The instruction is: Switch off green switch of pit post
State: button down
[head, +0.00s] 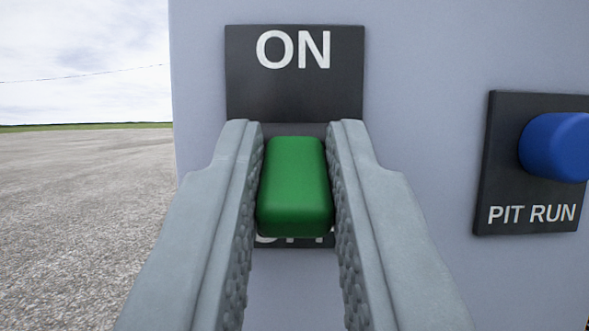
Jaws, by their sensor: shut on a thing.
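The green switch (295,186) is a rounded green handle on a black plate (294,98) on the grey pit post (430,60). The white ON label (293,50) at the top of the plate is fully uncovered. The handle stands in front of the lower plate and hides most of the lower label. Only parts of that label's letters show under the handle. My gripper (293,142) has one grey ridged finger on each side of the handle and is shut on it.
To the right on the same post face is a blue knob (560,147) on a black plate marked PIT RUN (531,215). To the left of the post is open gravel ground (80,210) under a cloudy sky.

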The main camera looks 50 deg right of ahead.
dwell(0.4)
jog(key=c, duration=1.3)
grip_release()
jog(key=shift+a+f, duration=0.1)
jog(key=v, duration=1.7)
jog(key=shift+s+f, duration=0.1)
jog(key=shift+f, duration=0.05)
